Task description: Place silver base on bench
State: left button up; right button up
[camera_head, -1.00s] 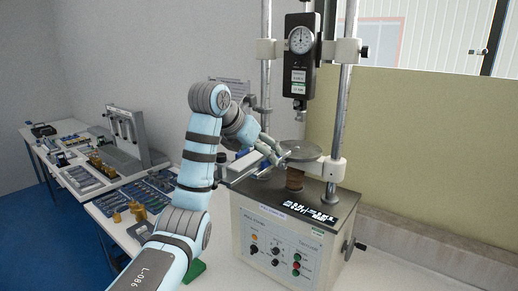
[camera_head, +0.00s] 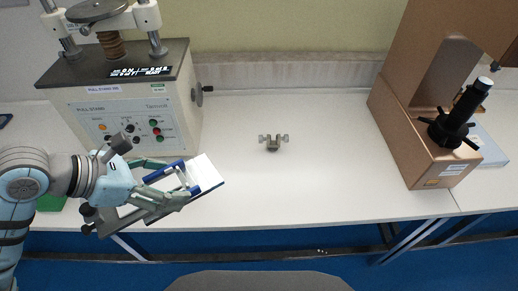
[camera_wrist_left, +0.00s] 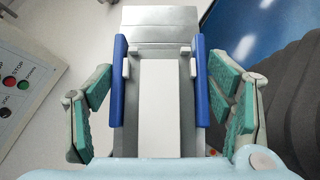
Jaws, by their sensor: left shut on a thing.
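Part of the base is hidden by the fingers in the head view. The white bench (camera_head: 300,185) has a wide bare top. My right gripper is not in view.
The cream tester (camera_head: 130,105) stands at the back left, its crank (camera_head: 203,90) sticking out to the right. A small grey metal fixture (camera_head: 273,142) sits mid-bench. A copper-coloured machine (camera_head: 420,150) with a black handwheel stands at the right. Bench between them is otherwise clear.

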aim_at(313, 162)
jog(key=z, duration=0.5)
jog(key=k, duration=1.2)
jog(key=z, duration=1.25)
jog(key=i, duration=1.7)
jog(key=u, duration=0.75)
jog(key=i, duration=0.5)
jog(key=u, duration=0.45)
